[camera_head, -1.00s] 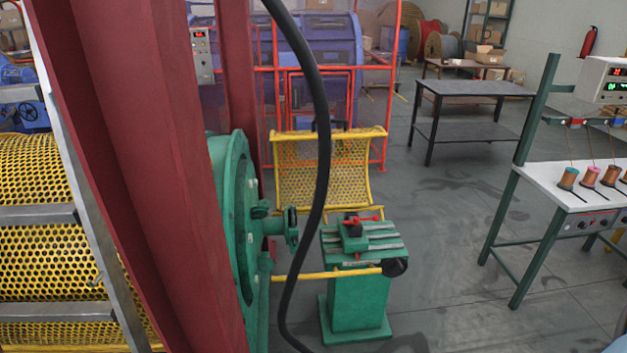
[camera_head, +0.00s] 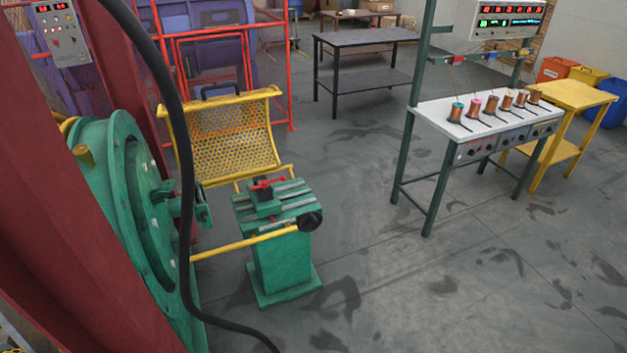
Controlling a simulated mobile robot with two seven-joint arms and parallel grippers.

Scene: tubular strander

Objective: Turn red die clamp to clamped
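The red die clamp (camera_head: 268,184) is a small red handle on top of a green block. The block sits on the slotted top of a green pedestal (camera_head: 283,263), left of the picture's middle. A black round knob (camera_head: 311,221) is on the pedestal's right front corner. From this distance I cannot tell whether the clamp is clamped. Neither of my grippers shows in the view.
A green flanged wheel (camera_head: 128,215) and a dark red column (camera_head: 62,200) stand at left, with a black cable hanging before them. A yellow bar (camera_head: 240,244) runs to the pedestal. A white bench (camera_head: 440,112) with several spools stands right. Floor between is clear.

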